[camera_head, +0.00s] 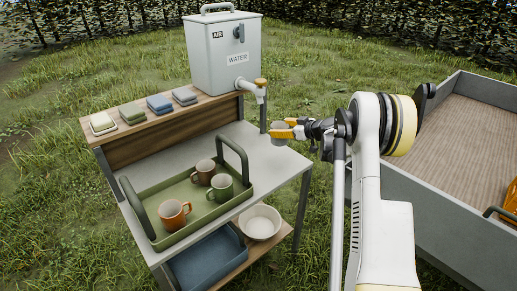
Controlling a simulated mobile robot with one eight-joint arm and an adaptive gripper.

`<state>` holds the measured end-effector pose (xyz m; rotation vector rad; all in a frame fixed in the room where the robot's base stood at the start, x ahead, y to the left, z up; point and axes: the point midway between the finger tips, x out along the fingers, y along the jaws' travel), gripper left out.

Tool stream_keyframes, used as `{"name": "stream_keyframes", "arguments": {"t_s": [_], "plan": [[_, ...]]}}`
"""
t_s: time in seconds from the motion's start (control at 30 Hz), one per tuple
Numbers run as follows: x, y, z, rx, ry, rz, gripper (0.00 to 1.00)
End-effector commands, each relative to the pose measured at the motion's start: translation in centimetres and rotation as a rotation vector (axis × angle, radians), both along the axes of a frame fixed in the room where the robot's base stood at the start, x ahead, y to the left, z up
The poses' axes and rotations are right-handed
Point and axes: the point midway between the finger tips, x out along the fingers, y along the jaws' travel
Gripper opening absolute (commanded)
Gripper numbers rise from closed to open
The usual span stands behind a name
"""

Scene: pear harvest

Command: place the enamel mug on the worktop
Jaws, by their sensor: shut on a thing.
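The grey worktop (264,149) has a bare strip behind and to the right of a green tray. The mug is to the right of and below the tap (259,92).
The green tray (160,243) holds an orange mug (173,215), a brown mug (204,172) and a green mug (220,188). A water tank (222,60) stands behind, beside folded cloths (158,104). A white bowl (260,222) and blue tray (205,262) sit below. A cart (440,195) is right.

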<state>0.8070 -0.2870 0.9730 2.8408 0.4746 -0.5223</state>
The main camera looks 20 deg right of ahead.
Motion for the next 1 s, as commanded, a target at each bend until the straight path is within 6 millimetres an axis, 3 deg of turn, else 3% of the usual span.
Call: {"name": "stream_keyframes", "arguments": {"t_s": [0.03, 0.2, 0.4, 0.57, 0.8, 1.0], "plan": [[1.0, 1.1, -1.3, -0.001, 0.001, 0.004, 0.33], [4.0, 4.0, -3.8, 0.000, 0.000, 0.003, 0.33], [6.0, 5.9, -5.3, 0.000, 0.000, 0.001, 0.33], [6.3, 6.2, -6.0, 0.001, 0.000, 0.000, 0.33], [6.3, 6.2, -9.5, 0.001, 0.000, 0.000, 0.33], [6.2, 6.2, -9.3, 0.001, 0.000, 0.000, 0.33]]}}
